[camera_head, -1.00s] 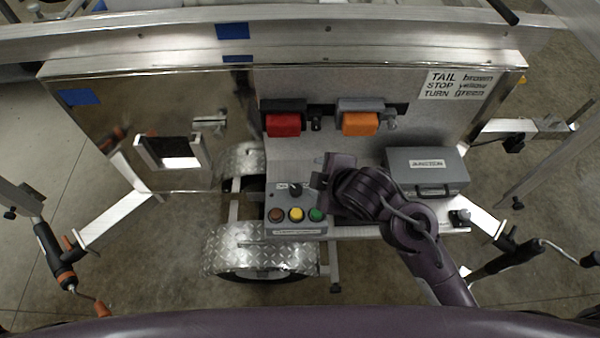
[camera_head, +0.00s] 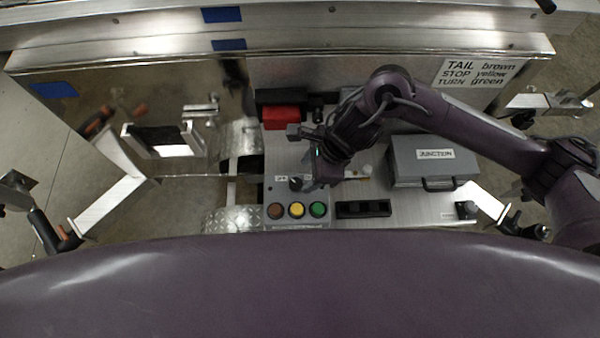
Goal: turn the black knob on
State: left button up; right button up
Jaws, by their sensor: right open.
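The black knob (camera_head: 296,184) sits on the top of a grey control box (camera_head: 270,222), above a row of brown, yellow and green buttons. My right gripper (camera_head: 304,158) is just above and beyond the knob, with its arm reaching in from the right. It is open, and its fingers are partly hidden by its own wrist. I cannot tell whether a finger touches the knob. The knob's exact turn position is too small to read. My left gripper is not in view.
A red block (camera_head: 283,117) stands behind the gripper. A grey junction box (camera_head: 434,162) and a black slotted holder (camera_head: 363,209) lie to the right. A framed opening (camera_head: 160,150) is at left. Metal trailer rails run along the back.

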aim_at(297, 183)
jog(key=x, duration=0.5)
jog(key=shift+a+f, duration=0.1)
jog(key=c, duration=1)
